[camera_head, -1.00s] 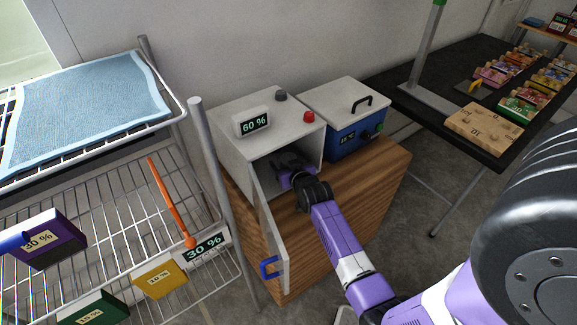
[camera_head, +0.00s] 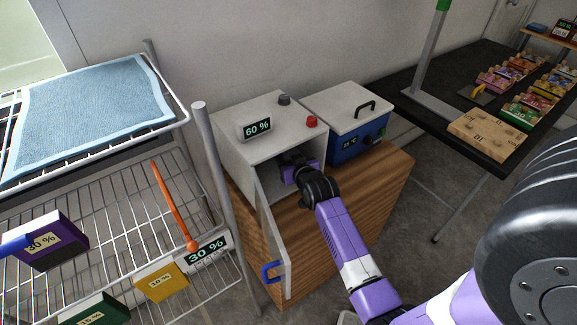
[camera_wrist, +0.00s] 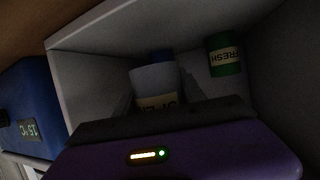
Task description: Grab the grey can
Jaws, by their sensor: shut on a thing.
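A grey can (camera_wrist: 155,80) with a yellowish label shows in the wrist view, inside the white box. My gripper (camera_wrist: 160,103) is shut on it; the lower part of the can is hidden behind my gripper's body. In the head view my gripper (camera_head: 290,168) reaches into the open front of the white box (camera_head: 240,150), and the can is hidden there.
The box door (camera_head: 272,225) hangs open at the left of my arm. A blue cooler (camera_head: 350,140) stands to the right. A wire rack (camera_head: 110,215) is at the left.

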